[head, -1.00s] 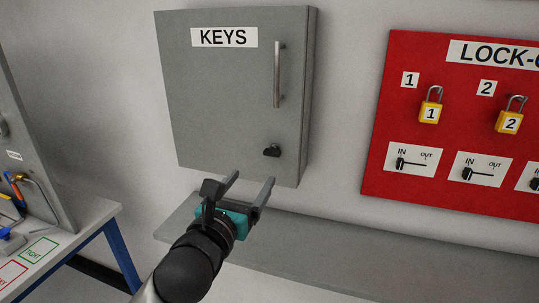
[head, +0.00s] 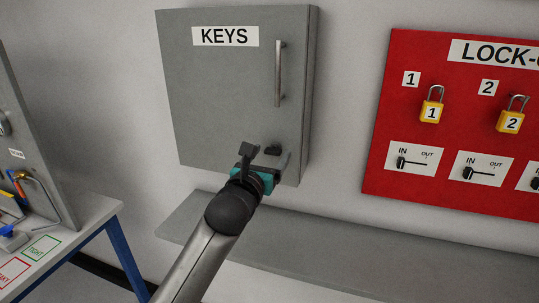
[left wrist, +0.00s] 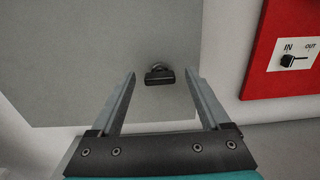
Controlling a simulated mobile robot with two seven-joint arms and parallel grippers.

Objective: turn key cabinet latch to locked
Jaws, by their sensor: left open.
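The grey key cabinet (head: 225,90) hangs on the wall with its door shut, marked KEYS, with a vertical bar handle (head: 278,75). Its small black latch (head: 272,149) is on the lower right of the door. In the left wrist view the latch (left wrist: 160,76) lies crosswise, just beyond and between the fingertips. My left gripper (head: 266,158) is open and empty in front of the door, close to the latch; no contact shows. In the left wrist view its two fingers (left wrist: 160,80) stand wide apart either side of the latch. My right gripper is not in view.
A red lock-out board (head: 455,195) with yellow padlocks and black IN/OUT switches hangs to the right of the cabinet. A grey shelf (head: 340,240) runs below. A bench (head: 80,225) with tools stands at the left. The wall between cabinet and board is bare.

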